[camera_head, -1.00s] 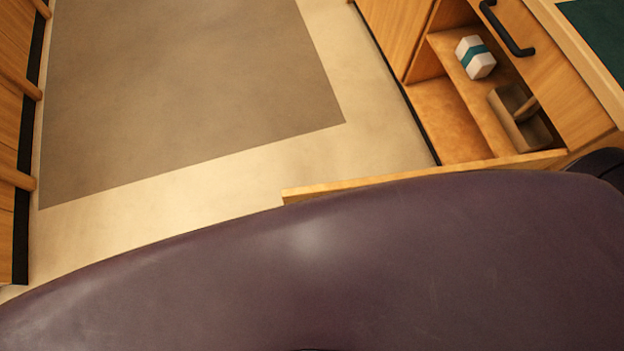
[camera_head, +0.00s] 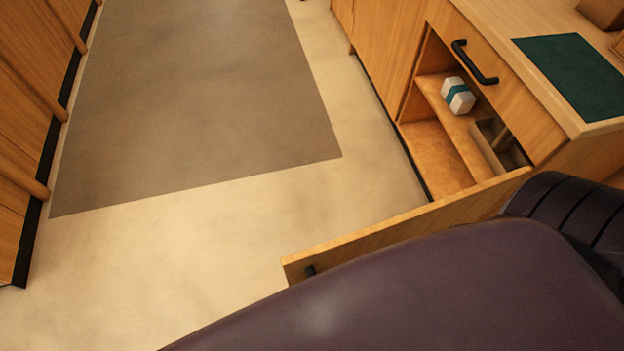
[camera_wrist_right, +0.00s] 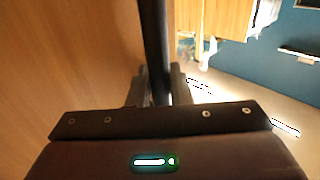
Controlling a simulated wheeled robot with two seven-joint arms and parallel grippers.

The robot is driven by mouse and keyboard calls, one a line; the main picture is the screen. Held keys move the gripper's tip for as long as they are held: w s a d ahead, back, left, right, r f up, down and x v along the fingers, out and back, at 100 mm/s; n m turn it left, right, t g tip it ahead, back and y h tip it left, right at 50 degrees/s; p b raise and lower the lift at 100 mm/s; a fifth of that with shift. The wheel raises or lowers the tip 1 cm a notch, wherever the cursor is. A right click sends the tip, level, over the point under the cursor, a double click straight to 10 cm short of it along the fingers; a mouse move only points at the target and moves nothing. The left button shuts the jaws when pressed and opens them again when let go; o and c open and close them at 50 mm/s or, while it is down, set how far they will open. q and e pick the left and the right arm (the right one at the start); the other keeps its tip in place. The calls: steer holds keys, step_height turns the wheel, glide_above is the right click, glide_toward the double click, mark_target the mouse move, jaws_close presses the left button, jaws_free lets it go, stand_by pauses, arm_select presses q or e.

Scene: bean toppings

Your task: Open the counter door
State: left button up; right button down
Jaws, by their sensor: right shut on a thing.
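The counter door (camera_head: 400,228) stands swung out from the cabinet, seen from above by its top edge and part of its face. Its wooden face also shows on the left of the right wrist view (camera_wrist_right: 70,60). My right gripper (camera_wrist_right: 158,92) is shut on the door's dark bar handle (camera_wrist_right: 154,45). In the head view that gripper is hidden behind my purple arm, and only a small dark bit of handle (camera_head: 310,270) shows. My left gripper is in neither current view.
The open compartment holds a white box with a teal band (camera_head: 458,96) on its shelf and a grey-brown container (camera_head: 492,145). A drawer with a black handle (camera_head: 474,62) is above. Floor left of the door is clear; cabinets (camera_head: 30,110) line the left.

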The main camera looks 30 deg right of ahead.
arm_select(q)
steer(key=shift+w+d, duration=0.1)
steer(key=shift+w, duration=0.1)
arm_select(e)
steer(key=shift+f, duration=0.1)
steer(key=c, duration=1.7)
jaws_free()
arm_select(q)
steer(key=shift+a, duration=0.2)
arm_select(e)
steer(key=shift+s+d, duration=0.2)
steer(key=shift+s, duration=0.15)
arm_select(q)
steer(key=shift+w+r+b, duration=0.15)
steer(key=shift+w+b, duration=0.15)
steer(key=shift+w, duration=0.2)
arm_select(e)
steer(key=v, duration=0.7)
arm_select(q)
steer(key=shift+d, duration=0.35)
